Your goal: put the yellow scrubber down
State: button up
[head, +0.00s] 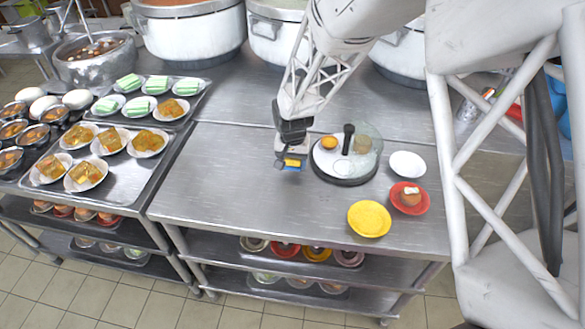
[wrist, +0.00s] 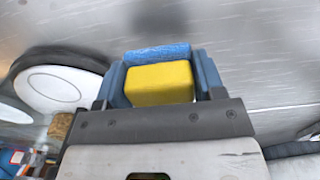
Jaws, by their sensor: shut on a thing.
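The yellow scrubber (wrist: 160,84) is a yellow block with a blue layer along its far side in the wrist view. It also shows in the head view (head: 292,162), low at the end of my arm. My gripper (head: 290,158) is shut on it, with a blue-grey finger on either side in the wrist view (wrist: 161,80). It is over the steel table (head: 240,195), left of the round tray. I cannot tell whether the scrubber touches the table.
Right of my gripper is a dark-rimmed round tray (head: 345,180) with a clear cover and food. A yellow plate (head: 369,219), a red plate (head: 424,204) and a white plate (head: 407,164) lie further right. Large pots (head: 195,30) stand behind. The table's left part is clear.

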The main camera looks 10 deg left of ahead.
aim_at(293, 174)
jog(key=shift+f, duration=1.6)
jog(key=shift+f, duration=0.5)
